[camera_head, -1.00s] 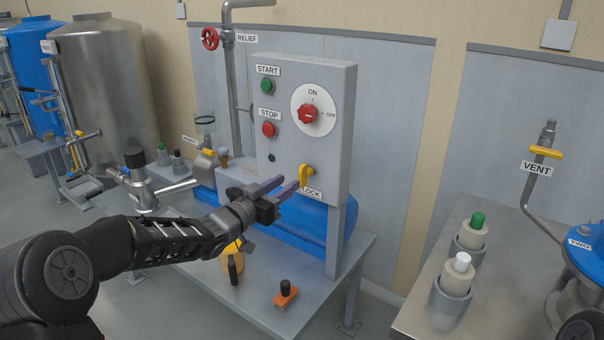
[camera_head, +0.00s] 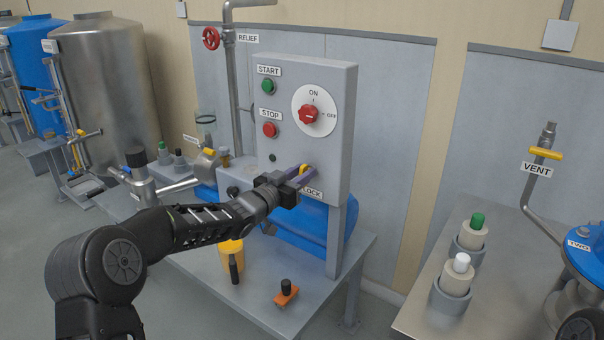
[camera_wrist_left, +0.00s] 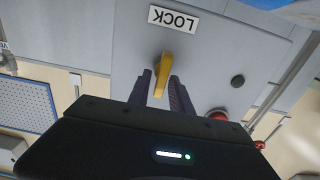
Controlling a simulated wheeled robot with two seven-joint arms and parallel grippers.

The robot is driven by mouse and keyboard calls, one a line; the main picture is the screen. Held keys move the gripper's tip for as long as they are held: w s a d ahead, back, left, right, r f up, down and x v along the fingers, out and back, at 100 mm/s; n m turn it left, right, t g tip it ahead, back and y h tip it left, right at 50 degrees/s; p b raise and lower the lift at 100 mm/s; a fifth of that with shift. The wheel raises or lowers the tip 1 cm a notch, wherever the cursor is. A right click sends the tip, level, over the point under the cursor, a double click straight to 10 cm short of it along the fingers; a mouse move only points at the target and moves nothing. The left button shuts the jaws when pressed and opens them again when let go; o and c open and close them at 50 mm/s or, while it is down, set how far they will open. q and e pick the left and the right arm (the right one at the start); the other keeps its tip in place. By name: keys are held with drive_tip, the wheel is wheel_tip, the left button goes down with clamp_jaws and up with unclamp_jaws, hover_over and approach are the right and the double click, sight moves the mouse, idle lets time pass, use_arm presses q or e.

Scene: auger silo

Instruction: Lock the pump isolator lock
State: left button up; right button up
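The yellow lock handle (camera_head: 303,170) is on the lower front of the grey control panel (camera_head: 333,160), beside the LOCK label (camera_head: 312,191). My left gripper (camera_head: 306,173) is at the handle, with one finger on either side of it. In the left wrist view, the yellow handle (camera_wrist_left: 161,76) lies between the two fingertips of the gripper (camera_wrist_left: 161,86), and narrow gaps seem to show on both sides. The fingers look open around it rather than closed. In the head view the fingers hide part of the handle. My right gripper is not in view.
Above the handle are a red rotary knob (camera_head: 308,114), a green START button (camera_head: 267,87) and a red STOP button (camera_head: 269,130). A blue tank (camera_head: 318,225) lies behind the panel. An orange block with a black knob (camera_head: 286,294) sits on the table below.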

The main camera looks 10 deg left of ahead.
use_arm(q)
clamp_jaws()
idle(0.4)
drive_tip(key=m+b, duration=0.1)
drive_tip(key=b, duration=0.1)
drive_tip(key=shift+d+f+m+b, duration=0.1)
drive_tip(key=shift+f+m+b, duration=0.05)
drive_tip(key=shift+m+b, duration=0.2)
drive_tip(key=shift+s+d+f+m+b, duration=0.1)
drive_tip(key=shift+d+f+m+b, duration=0.1)
drive_tip(key=shift+m+b, duration=2.15)
drive_tip(key=shift+s+d+f+m+b, duration=0.15)
drive_tip(key=shift+m+b, duration=1.55)
drive_tip(key=shift+m, duration=1.4)
drive_tip(key=shift+d+f+m+b, duration=0.2)
drive_tip(key=shift+m+b, duration=1.8)
drive_tip(key=shift+m, duration=0.7)
